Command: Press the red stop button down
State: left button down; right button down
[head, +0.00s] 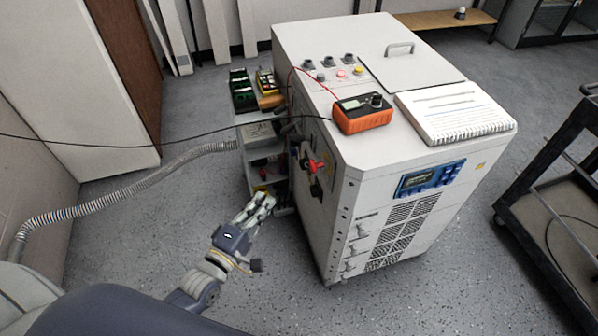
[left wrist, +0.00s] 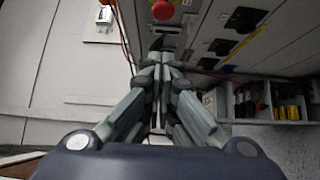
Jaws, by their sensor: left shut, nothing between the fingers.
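A red round button (left wrist: 163,9) shows at the top edge of the left wrist view, on the pale panel just beyond my left fingertips. In the head view a red part (head: 314,166) sticks out from the left side of the white cabinet (head: 345,215); I cannot tell for sure that it is the same button. My left gripper (head: 266,203) is low beside that cabinet side, below and left of the red part. In the left wrist view my left gripper (left wrist: 162,58) is shut and empty, apart from the button. My right gripper is not in view.
Black rotary switches (left wrist: 245,19) sit right of the button. A small shelf (head: 246,160) with boxes stands at the cabinet's left. An orange meter (head: 362,115) and a notebook (head: 454,113) lie on top. A grey hose (head: 120,193) crosses at left; a black cart (head: 555,215) stands right.

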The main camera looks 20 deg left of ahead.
aim_at(317, 166)
pick_arm(q)
jog(key=w+d, duration=0.5)
jog(key=w, duration=0.7)
jog(key=shift+d+p, duration=0.15)
jog(key=shift+p, duration=0.25)
jog(key=shift+w, duration=0.1)
